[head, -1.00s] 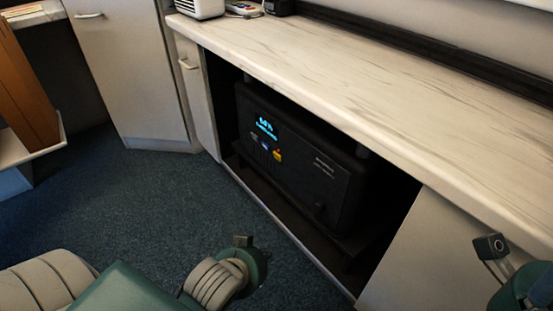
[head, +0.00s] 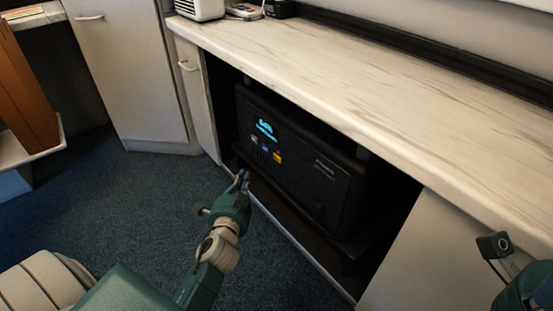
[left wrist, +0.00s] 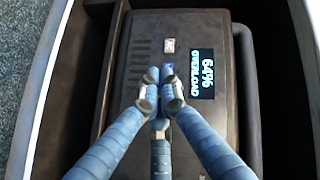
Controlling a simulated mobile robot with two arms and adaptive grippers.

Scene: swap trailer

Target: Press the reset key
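A black power unit (head: 325,190) sits in the open bay under the counter. My left gripper (head: 242,178) is at the bay's front, below the keys. Its fingertips (left wrist: 154,78) are together and empty, overlapping the blue key (left wrist: 168,67) in the wrist view; the yellow key is hidden there. My right gripper is out of view.
The marbled counter (head: 390,95) overhangs the unit. A cabinet door (head: 195,95) bounds the bay on the left and a pale panel (head: 415,255) on the right. The unit rests on a dark shelf (head: 285,208). The blue carpet (head: 140,210) in front is clear.

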